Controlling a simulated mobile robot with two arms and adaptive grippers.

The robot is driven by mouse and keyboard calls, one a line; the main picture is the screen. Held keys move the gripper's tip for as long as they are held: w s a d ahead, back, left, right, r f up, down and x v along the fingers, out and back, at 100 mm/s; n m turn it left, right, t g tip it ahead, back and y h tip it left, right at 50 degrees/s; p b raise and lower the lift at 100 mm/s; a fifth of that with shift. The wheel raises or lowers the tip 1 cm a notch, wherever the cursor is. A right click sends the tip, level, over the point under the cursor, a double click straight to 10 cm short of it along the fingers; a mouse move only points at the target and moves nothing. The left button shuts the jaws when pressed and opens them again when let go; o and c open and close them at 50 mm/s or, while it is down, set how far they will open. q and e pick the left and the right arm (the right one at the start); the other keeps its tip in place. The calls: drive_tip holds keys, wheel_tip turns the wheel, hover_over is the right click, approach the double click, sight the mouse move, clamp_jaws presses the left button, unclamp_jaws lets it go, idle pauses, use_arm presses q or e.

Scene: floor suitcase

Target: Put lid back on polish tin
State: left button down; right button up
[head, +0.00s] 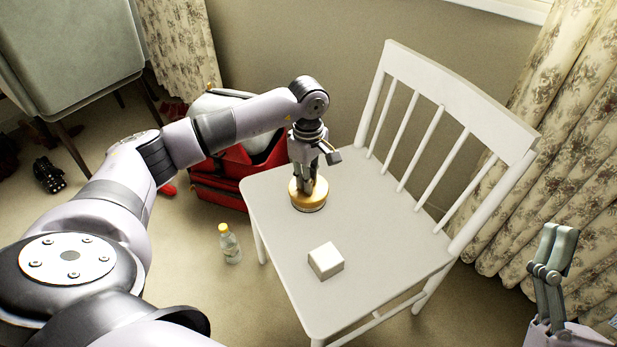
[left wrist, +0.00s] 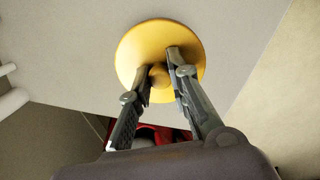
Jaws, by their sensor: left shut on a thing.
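A round golden-yellow lid (left wrist: 140,45) with a small knob (left wrist: 160,78) fills the upper middle of the left wrist view. My left gripper (left wrist: 161,68) is shut on the knob, one finger on each side. In the head view the left gripper (head: 306,188) points straight down over the white chair seat. The polish tin (head: 308,207) shows as a short golden round shape under its fingers. The lid looks level and sits at the tin's top; I cannot tell if they touch fully. My right gripper (head: 556,250) is at the lower right, away from the chair, its opening unclear.
A white block (head: 326,261) lies on the chair seat (head: 380,235) in front of the tin. The slatted chair back (head: 440,110) rises behind. A small bottle (head: 229,243) and a red suitcase (head: 217,193) are on the floor to the left.

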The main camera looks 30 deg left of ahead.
drive_tip(key=shift+w+f+h, duration=0.15)
drive_tip(key=shift+f+h, duration=0.1)
drive_tip(key=shift+h, duration=0.05)
idle(0.5)
use_arm(q)
drive_tip(key=shift+f, duration=0.15)
use_arm(e)
drive_tip(key=shift+r, duration=0.15)
idle(0.8)
drive_tip(key=shift+w+g, duration=0.1)
drive_tip(key=shift+g, duration=0.2)
use_arm(q)
drive_tip(key=c, duration=1.4)
unclamp_jaws()
use_arm(e)
drive_tip(key=shift+f, duration=0.2)
use_arm(q)
drive_tip(key=o, duration=0.5)
drive_tip(key=shift+c, duration=0.2)
